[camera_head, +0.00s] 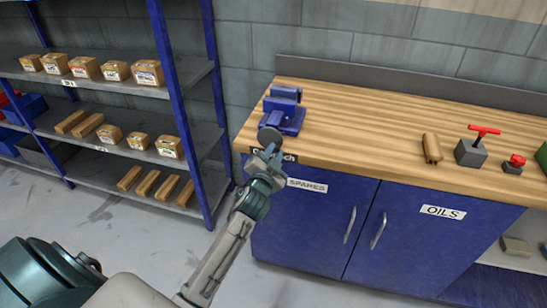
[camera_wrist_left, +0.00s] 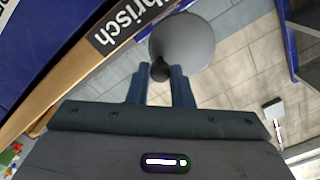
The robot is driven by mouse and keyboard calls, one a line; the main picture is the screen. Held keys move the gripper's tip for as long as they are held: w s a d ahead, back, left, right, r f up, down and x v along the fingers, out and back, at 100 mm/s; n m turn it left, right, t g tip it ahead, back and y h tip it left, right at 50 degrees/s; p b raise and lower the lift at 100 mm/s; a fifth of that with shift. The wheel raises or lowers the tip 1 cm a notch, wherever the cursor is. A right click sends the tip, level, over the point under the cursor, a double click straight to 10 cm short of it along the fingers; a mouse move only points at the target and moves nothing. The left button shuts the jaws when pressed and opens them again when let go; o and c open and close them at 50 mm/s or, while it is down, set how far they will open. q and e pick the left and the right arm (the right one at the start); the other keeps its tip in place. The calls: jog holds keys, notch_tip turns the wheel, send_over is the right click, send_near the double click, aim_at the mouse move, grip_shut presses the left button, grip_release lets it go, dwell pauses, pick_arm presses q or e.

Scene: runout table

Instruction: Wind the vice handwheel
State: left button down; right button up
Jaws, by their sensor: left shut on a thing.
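A blue vice (camera_head: 284,110) sits at the left end of the wooden workbench. Its grey round handwheel (camera_head: 270,135) faces the front edge of the bench. My left gripper (camera_head: 268,157) is at the handwheel, with its arm coming up from below. In the left wrist view, the handwheel (camera_wrist_left: 183,40) is a grey disc just beyond the fingertips. My left gripper (camera_wrist_left: 168,78) is shut on a small dark knob (camera_wrist_left: 160,71) at the wheel's lower edge. My right gripper is not in view.
The wooden bench top (camera_head: 360,125) is clear right of the vice. A blue-framed shelf (camera_head: 176,90) with boxes stands at left.

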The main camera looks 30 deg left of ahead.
pick_arm(q)
jog(key=shift+r+n, duration=0.1)
jog(key=shift+n, duration=0.5)
jog(key=shift+r, duration=0.15)
jog(key=shift+r+n+b, duration=0.15)
jog(key=shift+n+b, duration=0.3)
jog(key=shift+n, duration=0.35)
jog(key=c, duration=1.4)
grip_release()
